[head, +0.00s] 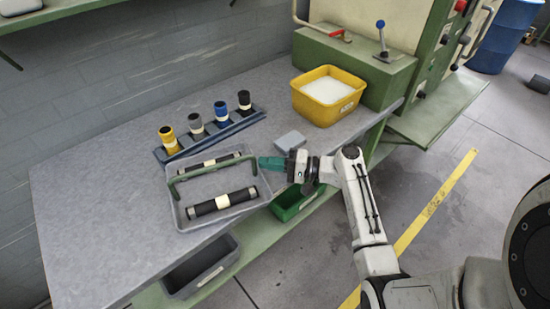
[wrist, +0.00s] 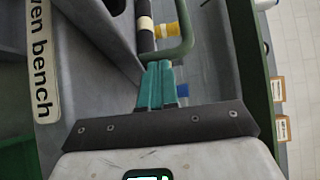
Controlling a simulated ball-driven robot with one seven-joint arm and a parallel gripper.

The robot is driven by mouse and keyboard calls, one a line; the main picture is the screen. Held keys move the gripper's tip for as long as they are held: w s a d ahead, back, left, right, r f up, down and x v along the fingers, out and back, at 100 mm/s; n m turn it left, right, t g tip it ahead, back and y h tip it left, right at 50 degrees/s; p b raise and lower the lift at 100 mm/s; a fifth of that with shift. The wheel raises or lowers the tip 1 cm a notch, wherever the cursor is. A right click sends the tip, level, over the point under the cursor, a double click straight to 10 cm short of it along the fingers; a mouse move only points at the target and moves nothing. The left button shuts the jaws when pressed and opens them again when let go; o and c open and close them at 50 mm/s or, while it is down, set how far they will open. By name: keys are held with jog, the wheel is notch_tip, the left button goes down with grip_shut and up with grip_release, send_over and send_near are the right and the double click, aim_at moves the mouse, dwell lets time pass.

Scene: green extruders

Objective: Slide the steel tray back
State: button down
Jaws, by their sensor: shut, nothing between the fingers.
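The steel tray (head: 228,183) is a shallow grey tray on the grey bench, near its front edge. A green bar handle (head: 205,172) spans it, and two black rollers with pale bands (head: 222,201) lie in it. My gripper (head: 262,163) has teal fingers, shut and empty, at the tray's right side by the handle's right end. In the wrist view the shut fingers (wrist: 158,72) point at the green handle (wrist: 182,45); whether they touch it I cannot tell.
A rack (head: 210,133) with several coloured cylinders stands behind the tray. A yellow bin (head: 313,107) of white material and a small grey block (head: 289,140) are to the right. A green bin (head: 292,205) and a grey bin (head: 200,270) sit below the bench edge.

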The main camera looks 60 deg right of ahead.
jog(key=w+a, duration=0.3)
jog(key=a, duration=0.6)
jog(key=w+a, duration=0.4)
jog(key=a, duration=0.6)
jog(key=w+a, duration=0.3)
jog(key=a, duration=0.6)
jog(key=shift+w+a+p, duration=0.15)
jog(key=shift+p, duration=0.15)
